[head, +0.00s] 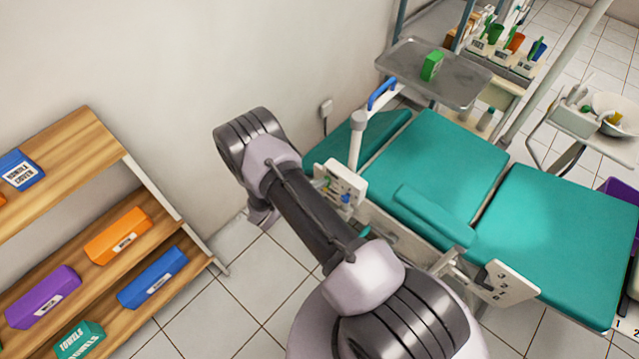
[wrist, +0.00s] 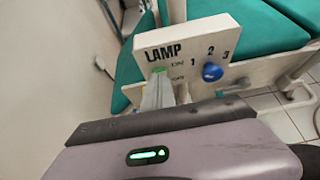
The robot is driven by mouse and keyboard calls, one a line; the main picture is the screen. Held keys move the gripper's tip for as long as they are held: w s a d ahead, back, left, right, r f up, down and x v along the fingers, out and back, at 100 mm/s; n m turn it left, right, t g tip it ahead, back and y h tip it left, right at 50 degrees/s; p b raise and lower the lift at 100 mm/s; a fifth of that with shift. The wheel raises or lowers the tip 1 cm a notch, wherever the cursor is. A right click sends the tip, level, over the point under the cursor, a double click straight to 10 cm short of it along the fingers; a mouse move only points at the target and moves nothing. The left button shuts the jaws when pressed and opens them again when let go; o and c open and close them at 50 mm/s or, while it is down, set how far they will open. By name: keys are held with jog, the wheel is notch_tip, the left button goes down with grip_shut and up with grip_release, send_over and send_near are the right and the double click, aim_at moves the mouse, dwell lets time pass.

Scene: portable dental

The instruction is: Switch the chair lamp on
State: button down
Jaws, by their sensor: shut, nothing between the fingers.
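The lamp panel (head: 346,178) is a white box at the left side of the teal chair. In the wrist view the panel (wrist: 205,42) reads "LAMP", with "ON" above a partly hidden lower word and the numbers 1, 2, 3. A blue knob (wrist: 212,72) sits under the numbers. A small green piece (wrist: 159,70) shows left of "ON", at my fingertips; its lower part is hidden. My gripper (wrist: 158,82) is shut and empty, its fingers in front of the panel's left part. I cannot tell whether they touch it.
The teal chair (head: 560,225) fills the right side. A metal tray (head: 400,62) with a green box (head: 432,65) stands behind it. A wooden shelf (head: 120,200) with coloured boxes stands at left. Tiled floor is open between shelf and chair.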

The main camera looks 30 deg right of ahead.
jog(key=shift+r+p, duration=0.35)
jog(key=shift+r, duration=0.35)
jog(key=p+v, duration=0.2)
jog(key=v, duration=1.1)
jog(key=shift+r+p, duration=0.3)
jog(key=shift+p, duration=0.1)
jog(key=shift+d, duration=0.1)
